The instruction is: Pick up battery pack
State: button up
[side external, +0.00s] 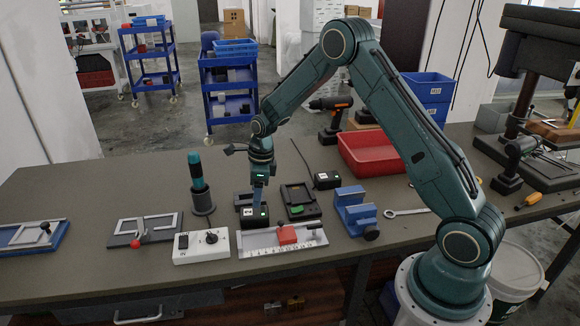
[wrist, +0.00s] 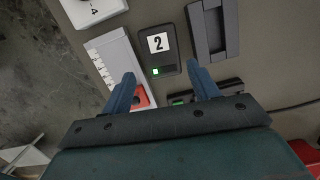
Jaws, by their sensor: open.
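A black block with a white label reading 2 and a small green light (wrist: 158,42) looks like a battery pack. It lies flat on the bench, and in the side view it shows just below my gripper (side external: 253,216). My gripper (side external: 258,186) points down over it. In the wrist view the two blue fingers of my gripper (wrist: 163,72) are spread and empty, one on each side of the block's lower end. I cannot tell the exact height gap. A similar black block with a white label (side external: 327,180) lies further back on the right.
A dark cradle with a green part (side external: 300,211) sits to the right. A white ruler tray (side external: 258,249) with a red slider lies in front, beside a white knob box (side external: 201,258). A blue vise (side external: 354,218) and red bin (side external: 352,165) stand right. A dark holder bears a teal-topped tool (side external: 203,202).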

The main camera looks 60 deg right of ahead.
aim_at(254, 212)
jog(key=shift+w+a+f, duration=0.1)
jog(key=shift+w+f, duration=0.05)
jog(key=shift+f, duration=0.7)
jog(key=shift+w+a+f, duration=0.1)
jog(key=shift+f, duration=0.7)
jog(key=shift+w+a+f, duration=0.1)
jog(key=shift+w+f, duration=0.05)
jog(key=shift+f, duration=1.15)
jog(key=shift+w+a+f, duration=0.1)
jog(key=shift+w+f, duration=0.05)
jog(key=shift+f, duration=1.1)
jog(key=shift+f, duration=0.25)
jog(key=c, duration=0.9)
